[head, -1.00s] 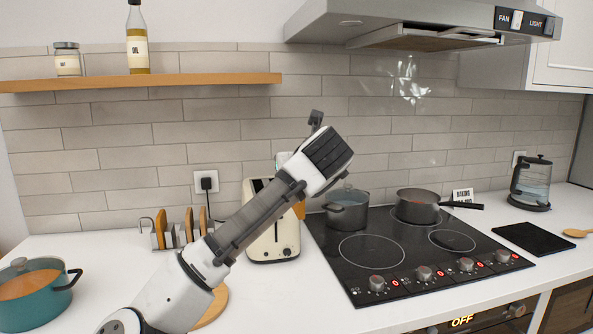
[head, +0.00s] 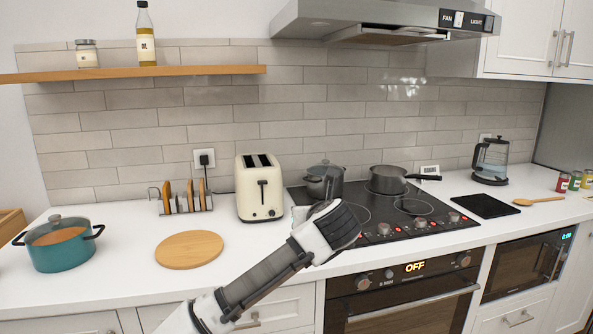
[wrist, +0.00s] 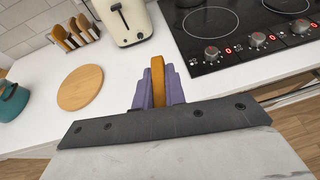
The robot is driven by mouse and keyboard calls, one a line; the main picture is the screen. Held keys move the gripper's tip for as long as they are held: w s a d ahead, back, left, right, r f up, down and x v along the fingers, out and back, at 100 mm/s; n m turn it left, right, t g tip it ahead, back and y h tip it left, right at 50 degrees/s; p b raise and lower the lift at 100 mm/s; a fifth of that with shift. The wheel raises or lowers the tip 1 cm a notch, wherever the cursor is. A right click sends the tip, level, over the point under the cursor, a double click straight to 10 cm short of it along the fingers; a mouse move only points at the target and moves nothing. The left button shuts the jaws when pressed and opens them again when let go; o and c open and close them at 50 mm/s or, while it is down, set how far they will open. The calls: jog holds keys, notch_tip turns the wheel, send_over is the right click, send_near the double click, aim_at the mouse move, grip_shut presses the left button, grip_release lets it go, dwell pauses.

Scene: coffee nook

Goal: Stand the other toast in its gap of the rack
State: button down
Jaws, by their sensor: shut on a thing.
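My gripper (wrist: 158,85) is shut on a brown toast (wrist: 158,72), which stands on edge between the purple fingers in the wrist view. It is over the counter's front part, between the round board and the hob. In the head view my arm hides the fingers and this toast. The metal toast rack (head: 181,212) stands at the back left of the counter, left of the toaster. It holds several upright brown slices (head: 190,194), with a wider space between the left slice and the two at right. The rack also shows at top left in the wrist view (wrist: 70,47), apart from my gripper.
The cream toaster (head: 260,190) stands right of the rack, with dark slots on top. A round wooden board (head: 189,249) lies in front of the rack. A teal pot (head: 60,252) is at left. The hob (head: 450,220) with pots is at right. The counter between board and toaster is clear.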

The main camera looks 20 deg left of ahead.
jog(key=d+f+m+h, duration=0.1)
jog(key=d+f, duration=0.5)
jog(key=f, duration=0.8)
jog(key=d+f+m+t+h, duration=0.1)
jog(key=d+f+m+h, duration=0.1)
jog(key=d+f, duration=0.5)
jog(key=d+f+m+h, duration=0.2)
jog(key=d+f, duration=0.4)
jog(key=f, duration=1.4)
jog(key=shift+s+d+f+h, duration=0.3)
jog(key=shift+d+h, duration=0.1)
jog(key=shift+h, duration=0.2)
jog(key=shift+w+d, duration=0.1)
